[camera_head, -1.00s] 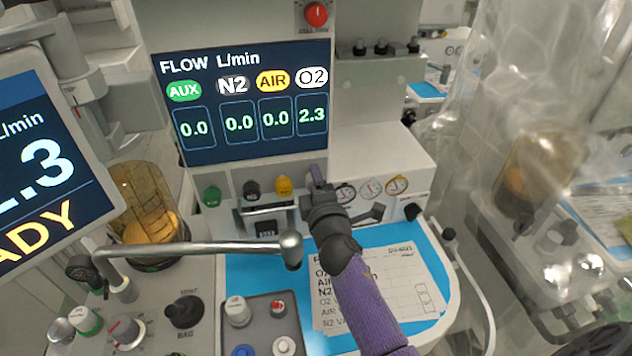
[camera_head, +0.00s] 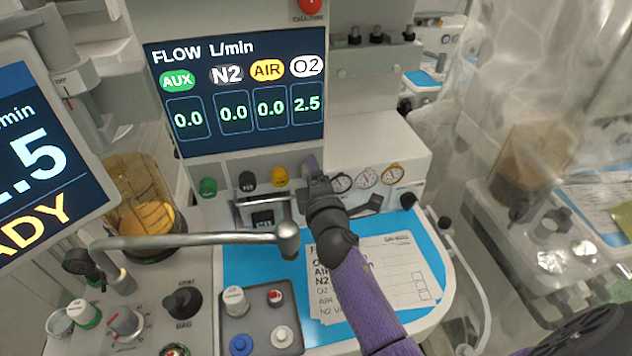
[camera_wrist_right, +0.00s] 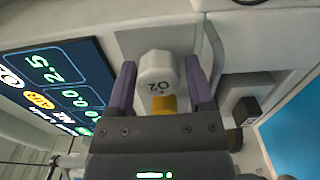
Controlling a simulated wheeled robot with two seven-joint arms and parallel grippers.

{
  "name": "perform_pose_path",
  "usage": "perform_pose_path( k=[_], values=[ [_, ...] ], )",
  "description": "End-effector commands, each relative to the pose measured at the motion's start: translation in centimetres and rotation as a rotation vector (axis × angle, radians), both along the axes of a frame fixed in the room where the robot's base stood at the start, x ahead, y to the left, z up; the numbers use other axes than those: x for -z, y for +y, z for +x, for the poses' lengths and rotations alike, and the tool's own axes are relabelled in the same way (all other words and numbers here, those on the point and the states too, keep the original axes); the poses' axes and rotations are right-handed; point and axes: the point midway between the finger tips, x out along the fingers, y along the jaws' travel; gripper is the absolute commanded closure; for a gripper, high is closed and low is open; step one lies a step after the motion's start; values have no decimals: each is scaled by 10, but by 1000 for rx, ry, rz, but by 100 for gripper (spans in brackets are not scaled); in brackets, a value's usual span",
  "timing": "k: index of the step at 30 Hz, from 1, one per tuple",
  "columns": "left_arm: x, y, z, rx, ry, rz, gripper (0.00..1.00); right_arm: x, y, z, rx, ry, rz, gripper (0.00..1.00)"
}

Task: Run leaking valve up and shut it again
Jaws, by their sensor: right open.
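The white O2 valve knob (camera_wrist_right: 157,75) shows in the right wrist view, its "O2" label turned toward the camera. My right gripper (camera_wrist_right: 160,88) has its two purple fingers on either side of the knob, with gaps that look narrow. In the head view my right gripper (camera_head: 316,172) covers the knob at the right end of the valve row. The green (camera_head: 207,187), black (camera_head: 247,180) and yellow (camera_head: 279,176) knobs stand to its left. The flow screen (camera_head: 235,95) reads 0.0 for AUX, N2 and AIR and 2.5 for O2. My left gripper is out of view.
A metal arm (camera_head: 190,241) with a rounded end crosses in front of the panel. A card (camera_head: 390,275) lies on the blue worktop (camera_head: 440,290). Several gauges (camera_head: 367,177) sit right of the valves. A second screen (camera_head: 35,150) stands at the left.

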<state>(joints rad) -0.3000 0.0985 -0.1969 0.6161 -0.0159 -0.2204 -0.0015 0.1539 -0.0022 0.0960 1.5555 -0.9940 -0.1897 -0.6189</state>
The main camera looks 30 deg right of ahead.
Motion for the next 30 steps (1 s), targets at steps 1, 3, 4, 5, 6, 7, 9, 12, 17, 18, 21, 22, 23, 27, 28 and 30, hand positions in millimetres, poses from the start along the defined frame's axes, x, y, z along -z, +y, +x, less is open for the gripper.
perform_pose_path(
  k=[1,3,4,5,6,7,9,12,17,18,21,22,23,27,28,30],
  values=[
    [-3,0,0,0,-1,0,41,0,2,-7,0,2,1,33],
    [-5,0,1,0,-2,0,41,-1,5,-21,0,3,2,33],
    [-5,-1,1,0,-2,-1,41,0,7,-27,0,3,2,33],
    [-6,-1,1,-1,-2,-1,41,0,9,-34,0,3,1,33],
    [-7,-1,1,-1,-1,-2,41,-1,11,-43,1,3,1,33],
    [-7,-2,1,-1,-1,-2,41,0,13,-50,1,3,2,33],
    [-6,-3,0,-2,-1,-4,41,0,17,-64,0,3,2,33],
    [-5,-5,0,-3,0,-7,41,1,21,-80,0,3,2,33],
    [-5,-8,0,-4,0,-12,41,0,23,-90,1,1,0,33],
    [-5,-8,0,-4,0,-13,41,0,23,-90,1,1,0,33],
    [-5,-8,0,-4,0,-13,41,0,23,-90,1,1,0,33],
    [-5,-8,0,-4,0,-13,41,0,23,-90,1,1,0,33],
    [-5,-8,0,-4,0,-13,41,0,23,-90,1,1,0,33],
    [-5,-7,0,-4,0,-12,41,0,23,-89,0,1,0,33],
    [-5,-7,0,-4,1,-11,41,0,23,-89,1,1,0,33],
    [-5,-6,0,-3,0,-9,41,0,23,-89,0,1,0,33]
  ],
)
